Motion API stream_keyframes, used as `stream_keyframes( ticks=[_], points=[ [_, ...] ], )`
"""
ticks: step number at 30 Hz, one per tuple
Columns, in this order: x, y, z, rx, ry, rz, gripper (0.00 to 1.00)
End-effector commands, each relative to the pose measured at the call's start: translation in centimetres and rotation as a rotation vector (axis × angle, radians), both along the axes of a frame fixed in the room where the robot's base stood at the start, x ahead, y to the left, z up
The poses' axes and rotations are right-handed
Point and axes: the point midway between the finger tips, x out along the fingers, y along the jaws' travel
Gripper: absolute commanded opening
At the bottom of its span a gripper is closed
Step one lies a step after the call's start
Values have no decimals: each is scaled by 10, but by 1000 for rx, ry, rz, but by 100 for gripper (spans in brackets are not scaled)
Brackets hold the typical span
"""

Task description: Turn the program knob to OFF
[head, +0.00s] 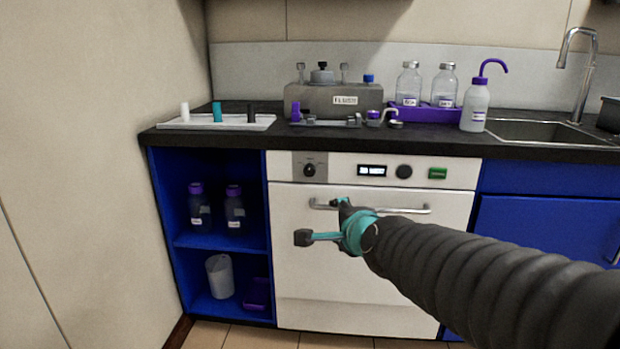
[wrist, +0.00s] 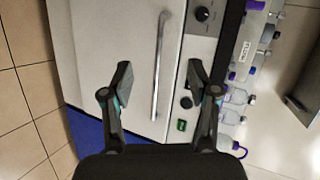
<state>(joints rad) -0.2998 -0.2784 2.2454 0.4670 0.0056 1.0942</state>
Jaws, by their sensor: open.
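The program knob (head: 309,169) is a small black dial on a grey plate at the left end of the washer's white control panel (head: 340,168). It also shows in the wrist view (wrist: 202,14), at the top, beyond my right-hand finger. Its setting is too small to read. My gripper (head: 322,220) is open and empty in front of the washer door, below the knob and apart from it. In the wrist view, its fingers (wrist: 160,75) are spread, with the door handle (wrist: 160,70) showing between them.
The panel also has a display (head: 371,170), a second black knob (head: 404,171) and a green switch (head: 437,173). The door handle (head: 400,209) sticks out below. Bottles and a white tray (head: 220,123) stand on the dark counter above. An open blue shelf (head: 222,244) is at left.

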Motion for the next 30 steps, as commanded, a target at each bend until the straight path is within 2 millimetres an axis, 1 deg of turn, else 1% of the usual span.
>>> stream_keyframes(
  ticks=[1,3,6,9,13,15,18,23,26,30],
  points=[
    [21,17,-2,136,-10,-60,60],
    [46,33,3,343,-32,-157,60],
    [76,53,4,628,-65,-284,60],
    [97,67,1,875,-98,-389,60],
    [112,79,-5,1112,-141,-480,60],
    [116,83,-8,1194,-159,-510,60],
    [119,85,-9,1263,-175,-533,60],
    [131,84,-9,1288,-183,-542,60],
    [145,83,-9,1285,-181,-544,60],
    [171,82,-9,1285,-182,-542,60]
  ],
)
